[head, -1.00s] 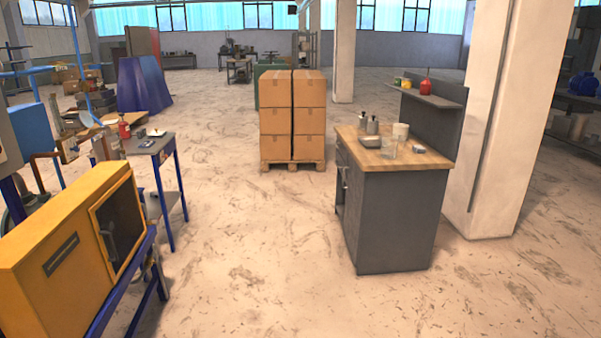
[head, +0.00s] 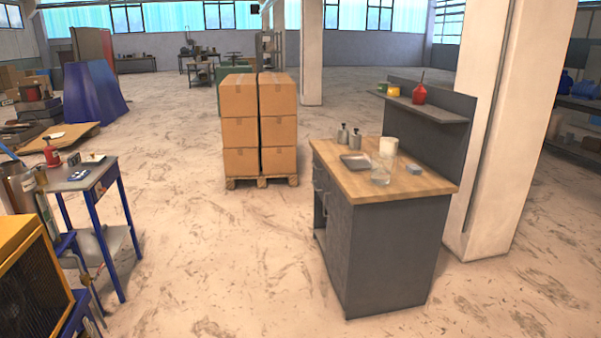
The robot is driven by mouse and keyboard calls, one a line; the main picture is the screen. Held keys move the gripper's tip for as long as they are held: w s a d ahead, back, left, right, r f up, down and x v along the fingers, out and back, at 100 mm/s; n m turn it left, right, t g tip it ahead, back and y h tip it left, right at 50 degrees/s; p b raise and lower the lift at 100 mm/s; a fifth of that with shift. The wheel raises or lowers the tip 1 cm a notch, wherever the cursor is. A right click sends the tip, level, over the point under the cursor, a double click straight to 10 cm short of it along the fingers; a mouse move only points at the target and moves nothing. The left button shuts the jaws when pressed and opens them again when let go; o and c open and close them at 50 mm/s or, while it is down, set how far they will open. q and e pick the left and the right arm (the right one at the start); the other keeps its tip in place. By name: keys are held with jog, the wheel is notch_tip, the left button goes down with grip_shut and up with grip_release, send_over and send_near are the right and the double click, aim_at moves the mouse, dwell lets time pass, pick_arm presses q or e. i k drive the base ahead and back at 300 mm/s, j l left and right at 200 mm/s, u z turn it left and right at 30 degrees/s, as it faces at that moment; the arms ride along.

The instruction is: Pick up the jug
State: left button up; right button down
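A clear glass vessel (head: 381,172), which looks like the jug, stands upright near the front of the wooden top of a grey workbench (head: 385,250). It is see-through and small, so I cannot make out a handle. A white cylinder (head: 388,147) stands just behind it. A shallow grey tray (head: 355,162) is to its left and a small grey block (head: 413,168) to its right. Two grey bottles (head: 349,137) stand at the back left of the top. Neither of my grippers is in view.
A pallet of stacked boxes (head: 258,130) stands left of the workbench. A blue-legged table (head: 80,180) and yellow machine (head: 28,285) are at the left. A pale pillar (head: 510,130) rises behind the workbench. The floor between table and workbench is clear.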

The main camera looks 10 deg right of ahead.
aim_at(382, 163)
jog(key=i+z, duration=0.4)
jog(key=i, duration=0.2)
jog(key=i+j+z, duration=0.4)
jog(key=i, duration=0.15)
jog(key=i+j+u, duration=0.1)
jog(key=i+j, duration=0.15)
jog(key=i, duration=0.55)
jog(key=i+j, duration=0.15)
jog(key=i, duration=0.7)
jog(key=i+j+u, duration=0.15)
jog(key=i, duration=0.65)
